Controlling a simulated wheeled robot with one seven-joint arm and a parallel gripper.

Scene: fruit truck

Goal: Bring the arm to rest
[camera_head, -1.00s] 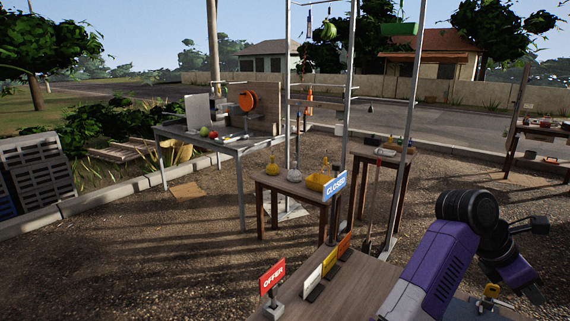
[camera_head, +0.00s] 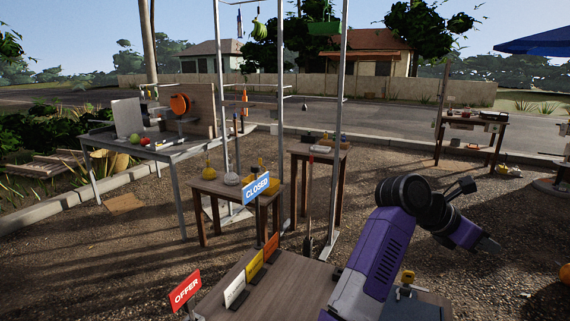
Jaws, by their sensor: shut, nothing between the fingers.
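My purple and black arm (camera_head: 378,255) rises from the lower right. It bends at a dark round joint, and its end part slopes down to the right. My gripper (camera_head: 493,246) is at that end, small and dark in the picture. It is shut and empty, above the gravel and apart from the tables.
A wooden counter (camera_head: 292,283) with a red OFFER sign (camera_head: 185,290), coloured cards and a blue CLOSED sign (camera_head: 256,188) is in front. Metal posts (camera_head: 337,130) rise behind it. Small wooden tables stand beyond. Gravel (camera_head: 490,285) around the gripper looks clear.

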